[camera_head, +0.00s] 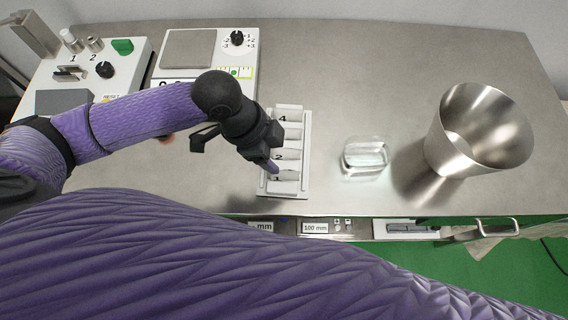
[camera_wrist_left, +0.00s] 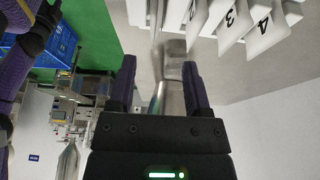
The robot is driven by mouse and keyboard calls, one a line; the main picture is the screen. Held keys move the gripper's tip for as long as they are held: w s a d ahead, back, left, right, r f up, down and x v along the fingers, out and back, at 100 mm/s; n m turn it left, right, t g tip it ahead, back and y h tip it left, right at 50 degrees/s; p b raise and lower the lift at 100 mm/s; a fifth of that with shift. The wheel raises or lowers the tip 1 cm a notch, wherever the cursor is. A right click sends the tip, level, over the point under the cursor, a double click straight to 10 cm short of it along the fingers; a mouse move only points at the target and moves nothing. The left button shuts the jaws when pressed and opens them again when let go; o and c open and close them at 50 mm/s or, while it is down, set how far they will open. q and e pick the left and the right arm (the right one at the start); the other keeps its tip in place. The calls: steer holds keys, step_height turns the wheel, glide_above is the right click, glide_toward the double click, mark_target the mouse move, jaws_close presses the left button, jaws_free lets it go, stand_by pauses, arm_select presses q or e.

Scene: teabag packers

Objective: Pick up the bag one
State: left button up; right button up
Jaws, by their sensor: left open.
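A white rack (camera_head: 304,158) stands on the metal table in the head view, with white numbered bags in a row. The front bag (camera_head: 287,177) sits nearest the table's front edge; its number is partly covered by my left gripper (camera_head: 271,168). Bags two (camera_head: 286,155) and four (camera_head: 287,115) show behind it. My left gripper is open, its fingertips over the rack's left front part, close to the front bag. In the left wrist view the open fingers (camera_wrist_left: 160,78) have no bag clearly between them; bags three (camera_wrist_left: 230,20) and four (camera_wrist_left: 264,30) hang at upper right. My right gripper is out of view.
A clear glass container (camera_head: 365,157) stands right of the rack, and a large metal cup (camera_head: 480,130) farther right. A scale (camera_head: 190,48) and a control box (camera_head: 108,62) stand at the back left. The table's back right is clear.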

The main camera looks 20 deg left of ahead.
mark_target(282, 170)
arm_select(q)
steer(key=b+x, duration=0.1)
steer(key=x, duration=0.3)
steer(key=s+b+x, duration=0.1)
steer(key=x, duration=0.1)
steer(key=shift+a+f+b, duration=0.15)
steer(key=shift+f+b, duration=0.2)
steer(key=shift+f, duration=0.1)
steer(key=shift+w+f, duration=0.1)
steer(key=shift+w, duration=0.05)
steer(key=c, duration=0.8)
jaws_close()
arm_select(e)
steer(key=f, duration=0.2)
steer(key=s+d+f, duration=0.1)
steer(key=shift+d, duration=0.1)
